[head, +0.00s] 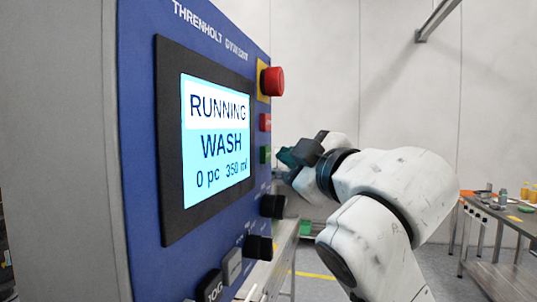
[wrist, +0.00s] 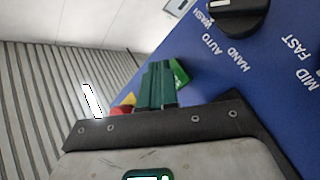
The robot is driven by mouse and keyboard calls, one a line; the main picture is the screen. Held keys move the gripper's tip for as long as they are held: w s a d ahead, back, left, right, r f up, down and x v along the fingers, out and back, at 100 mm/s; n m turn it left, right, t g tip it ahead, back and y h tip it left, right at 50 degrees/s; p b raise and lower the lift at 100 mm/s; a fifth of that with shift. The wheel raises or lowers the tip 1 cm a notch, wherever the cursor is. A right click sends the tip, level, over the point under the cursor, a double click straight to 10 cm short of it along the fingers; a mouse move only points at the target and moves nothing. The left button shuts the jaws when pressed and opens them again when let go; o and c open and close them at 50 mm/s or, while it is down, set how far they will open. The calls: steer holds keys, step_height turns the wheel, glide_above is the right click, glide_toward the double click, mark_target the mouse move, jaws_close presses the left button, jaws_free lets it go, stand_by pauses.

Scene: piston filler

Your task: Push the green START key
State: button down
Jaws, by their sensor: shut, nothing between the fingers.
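The green START key (head: 265,154) is on the blue control panel, below a red key (head: 265,122). My gripper (head: 283,156) is just right of the green key in the head view, with its dark green fingertips pointing at the panel. In the wrist view the fingers (wrist: 157,85) are together and empty, and the brighter green key (wrist: 180,73) shows right beside their tips. A narrow gap seems to lie between tips and key in the head view; I cannot tell whether they touch. The screen (head: 216,142) reads RUNNING, WASH, 0 pc, 350 ml.
A red mushroom button (head: 272,82) juts out above the keys. Black selector knobs (head: 272,206) (head: 258,247) stick out below; one shows in the wrist view (wrist: 238,15). A workbench (head: 500,215) stands at the far right. The space right of the panel holds my arm.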

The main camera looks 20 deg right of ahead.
steer(key=shift+d, duration=0.15)
steer(key=s+d, duration=0.1)
steer(key=d, duration=0.1)
steer(key=s+d, duration=0.2)
stand_by(0.6)
stand_by(0.6)
